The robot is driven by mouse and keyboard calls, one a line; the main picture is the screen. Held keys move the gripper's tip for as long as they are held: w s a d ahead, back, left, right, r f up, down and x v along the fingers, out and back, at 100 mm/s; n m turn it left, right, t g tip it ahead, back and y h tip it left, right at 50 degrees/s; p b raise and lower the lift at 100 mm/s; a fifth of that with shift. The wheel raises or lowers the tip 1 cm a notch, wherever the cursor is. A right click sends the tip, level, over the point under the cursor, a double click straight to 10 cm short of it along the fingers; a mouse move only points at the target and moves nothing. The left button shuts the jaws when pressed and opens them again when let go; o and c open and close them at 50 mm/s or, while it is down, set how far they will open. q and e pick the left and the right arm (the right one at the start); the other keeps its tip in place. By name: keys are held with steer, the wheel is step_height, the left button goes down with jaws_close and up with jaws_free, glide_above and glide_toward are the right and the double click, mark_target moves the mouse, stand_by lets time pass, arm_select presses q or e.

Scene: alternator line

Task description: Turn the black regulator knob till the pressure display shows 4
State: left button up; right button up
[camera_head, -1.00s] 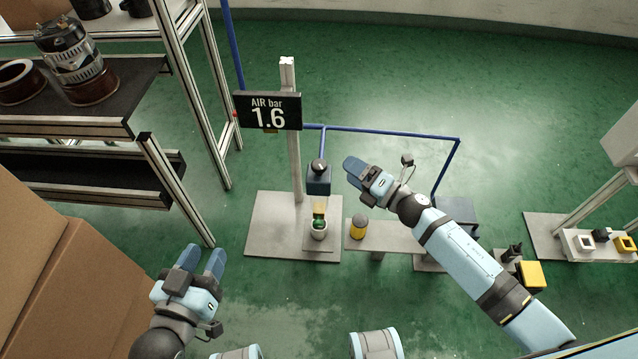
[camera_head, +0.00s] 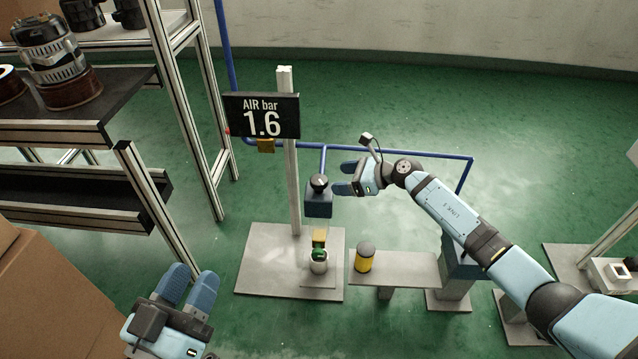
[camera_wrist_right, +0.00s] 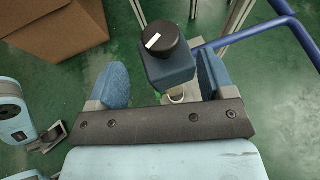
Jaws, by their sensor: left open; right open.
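The black regulator knob (camera_head: 319,182) sits on top of a dark blue regulator block (camera_head: 319,204) in front of the grey post. In the right wrist view the knob (camera_wrist_right: 160,39) shows a white pointer mark. The pressure display (camera_head: 262,116) reads "AIR bar 1.6". My right gripper (camera_head: 340,178) is open beside the regulator, on its right. In the right wrist view its fingers (camera_wrist_right: 160,85) stand on either side of the block, a little short of the knob; I cannot tell whether they touch the block. My left gripper (camera_head: 191,287) is open and empty at the lower left.
A blue air pipe (camera_head: 400,152) runs behind my right arm. A bench (camera_head: 415,268) with a yellow and black cylinder (camera_head: 365,257) stands below. A shelf rack (camera_head: 70,135) with alternators and a cardboard box (camera_head: 40,290) are at the left. Green floor is open behind the pipe.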

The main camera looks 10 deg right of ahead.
mark_target(320, 179)
arm_select(q)
step_height(320, 179, down, 3)
steer(key=shift+w+d+f+g+b, duration=0.15)
steer(key=shift+g+b, duration=0.45)
steer(key=shift+b, duration=0.3)
arm_select(e)
steer(key=x, duration=0.7)
steer(key=shift+w+a+f, duration=0.1)
steer(key=shift+a+f, duration=0.05)
steer(key=shift+a, duration=0.1)
steer(key=c, duration=0.9)
